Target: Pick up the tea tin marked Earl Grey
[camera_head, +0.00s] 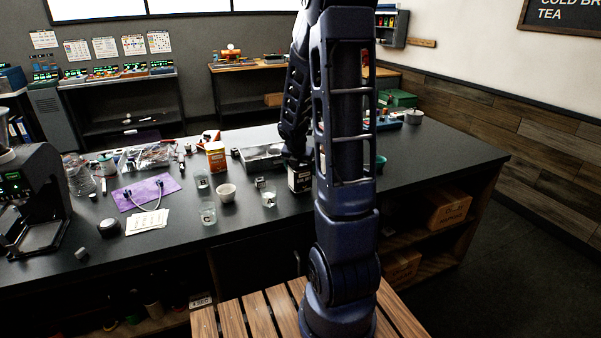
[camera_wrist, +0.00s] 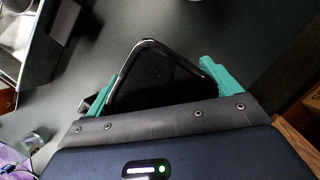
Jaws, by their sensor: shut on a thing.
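A dark tin with a pale label (camera_head: 299,179) stands upright on the black counter, partly hidden behind my arm. Its lettering is too small to read surely. In the wrist view a black tin top with a shiny rim (camera_wrist: 158,84) sits between the teal fingers of my gripper (camera_wrist: 160,82). The gripper is shut on this tin, one finger at each side. In the head view the gripper is mostly hidden by my arm. I cannot tell whether the tin touches the counter. An orange and white tin (camera_head: 216,158) stands apart to the left.
A white cup (camera_head: 226,192), glasses (camera_head: 208,213) and a purple mat (camera_head: 147,192) with a cable lie to the left. A metal tray (camera_head: 262,156) is just behind the dark tin. The counter's right part (camera_head: 440,155) is clear.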

